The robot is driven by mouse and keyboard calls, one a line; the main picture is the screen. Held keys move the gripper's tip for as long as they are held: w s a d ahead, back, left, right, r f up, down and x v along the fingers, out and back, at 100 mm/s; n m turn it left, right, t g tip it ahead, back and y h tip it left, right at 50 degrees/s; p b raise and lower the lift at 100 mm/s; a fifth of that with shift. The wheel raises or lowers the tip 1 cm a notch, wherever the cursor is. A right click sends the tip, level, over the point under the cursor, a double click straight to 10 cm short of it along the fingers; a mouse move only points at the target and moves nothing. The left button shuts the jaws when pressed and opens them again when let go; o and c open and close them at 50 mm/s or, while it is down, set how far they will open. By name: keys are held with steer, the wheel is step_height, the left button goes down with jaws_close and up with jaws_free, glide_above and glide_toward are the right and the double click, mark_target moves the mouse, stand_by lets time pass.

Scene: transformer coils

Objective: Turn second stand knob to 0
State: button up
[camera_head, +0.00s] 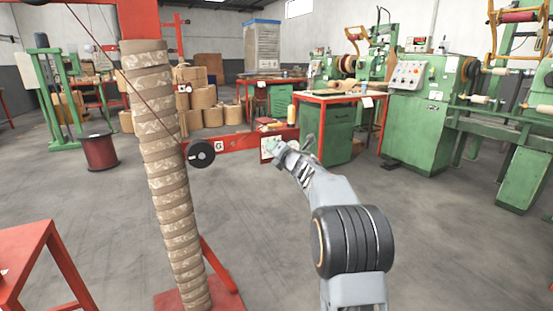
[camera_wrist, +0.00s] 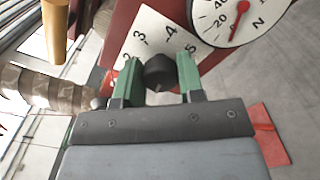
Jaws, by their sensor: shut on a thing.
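In the wrist view a dark round knob (camera_wrist: 158,74) sits on a white dial plate (camera_wrist: 150,27) marked with the numbers 2, 3, 4 and 5. My gripper (camera_wrist: 158,64) has its green fingers on both sides of the knob and is shut on it. The knob's pointer and the 0 mark cannot be made out. In the head view my gripper (camera_head: 272,146) reaches the white plate (camera_head: 266,155) at the end of a red beam (camera_head: 243,143). The knob is hidden there.
A round gauge (camera_wrist: 232,14) with a red needle is close to the right finger. In the head view a tall wrapped column (camera_head: 163,137) and a black disc (camera_head: 201,154) stand left of my arm. A green cabinet (camera_head: 339,135) is behind. Open floor lies around.

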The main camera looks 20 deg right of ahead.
steer(key=shift+n+b, duration=0.95)
steer(key=shift+n, duration=1.05)
steer(key=o, duration=0.9)
